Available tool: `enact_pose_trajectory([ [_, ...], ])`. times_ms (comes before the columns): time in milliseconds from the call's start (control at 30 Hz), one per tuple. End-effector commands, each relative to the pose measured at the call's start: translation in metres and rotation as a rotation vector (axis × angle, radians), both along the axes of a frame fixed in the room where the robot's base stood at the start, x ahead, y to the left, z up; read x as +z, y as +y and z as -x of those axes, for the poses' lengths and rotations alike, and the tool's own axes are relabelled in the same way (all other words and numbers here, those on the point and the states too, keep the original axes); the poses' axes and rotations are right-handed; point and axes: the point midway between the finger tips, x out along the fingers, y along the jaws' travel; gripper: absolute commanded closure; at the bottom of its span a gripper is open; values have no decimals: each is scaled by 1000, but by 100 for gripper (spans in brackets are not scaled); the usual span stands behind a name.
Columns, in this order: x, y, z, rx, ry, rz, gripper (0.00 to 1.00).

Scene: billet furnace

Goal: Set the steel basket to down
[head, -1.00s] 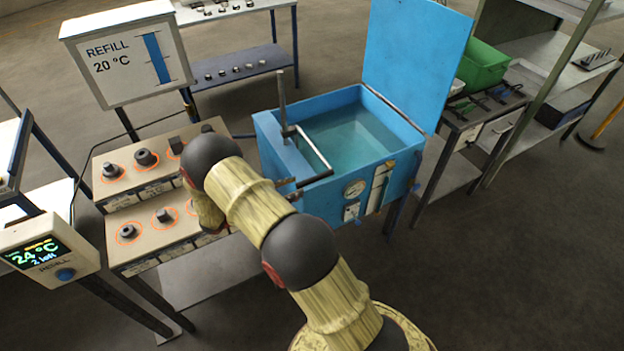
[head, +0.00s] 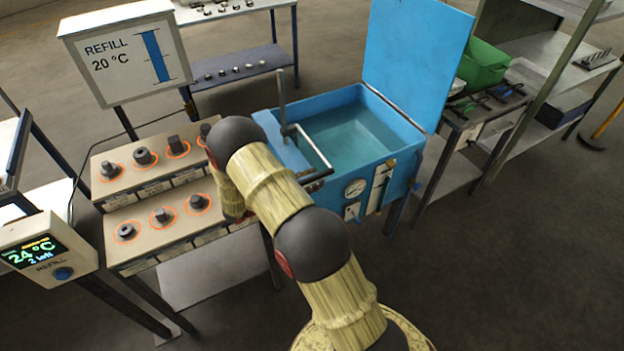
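The blue tank (head: 270,128) stands open in the middle with its lid (head: 415,60) raised, and water (head: 355,140) fills it. A grey metal post (head: 282,100) rises at the tank's left side. A bent metal bar (head: 312,148) runs from the post toward the front rim and ends in a dark grip (head: 316,176). The steel basket itself cannot be made out in the water. My arm reaches up to the tank's front left corner. My gripper is mostly hidden behind my arm near the dark grip, so its fingers do not show clearly.
A stepped rack (head: 140,214) with several dark metal parts in orange rings stands left of the tank. A display (head: 42,255) reads 24 °C. A sign (head: 125,55) reads REFILL 20 °C. A green bin (head: 483,66) sits on the right bench.

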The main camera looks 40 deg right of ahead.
Motion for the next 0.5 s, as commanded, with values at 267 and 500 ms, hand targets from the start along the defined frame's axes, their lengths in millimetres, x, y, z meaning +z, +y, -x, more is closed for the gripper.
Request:
enact_pose_trajectory([
  [267,0,0,0,0,0,0,84],
  [500,0,0,0,0,0,0,97],
])
